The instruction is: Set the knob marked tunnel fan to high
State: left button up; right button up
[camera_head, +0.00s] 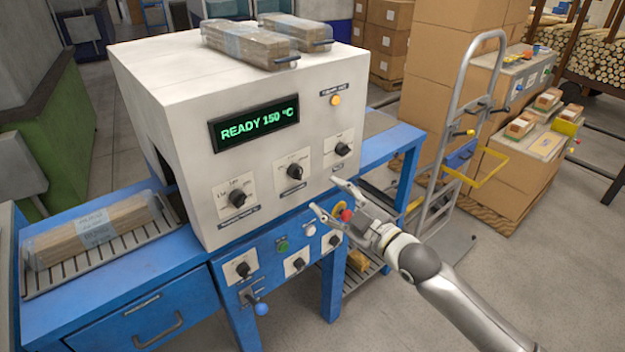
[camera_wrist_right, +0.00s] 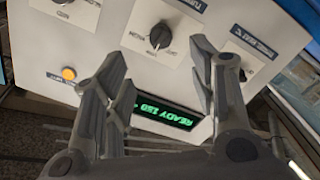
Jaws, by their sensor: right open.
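The white heat tunnel (camera_head: 170,75) has a row of three black knobs on its front: a left knob (camera_head: 237,197), a middle knob (camera_head: 294,171) and a right knob (camera_head: 342,149). Their labels are too small to read surely, so I cannot tell which is marked tunnel fan. My right gripper (camera_head: 325,195) is open and empty, below the right knob and apart from the panel. In the right wrist view, turned upside down, the middle knob (camera_wrist_right: 160,37) shows beyond and between the open fingers (camera_wrist_right: 161,60). My left gripper is not in view.
A green display (camera_head: 255,124) reads READY 150 °C. More knobs, small buttons and a red button (camera_head: 346,215) are on the blue frame below. Wrapped packs (camera_head: 250,45) lie on top, another (camera_head: 90,232) on the left conveyor. A hand truck (camera_head: 455,140) and cartons stand right.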

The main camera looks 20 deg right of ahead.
aim_at(301, 175)
jog(key=p+x, duration=0.1)
jog(key=x, duration=1)
jog(key=shift+p, duration=0.3)
jog(key=shift+c, duration=0.2)
jog(key=c, duration=1)
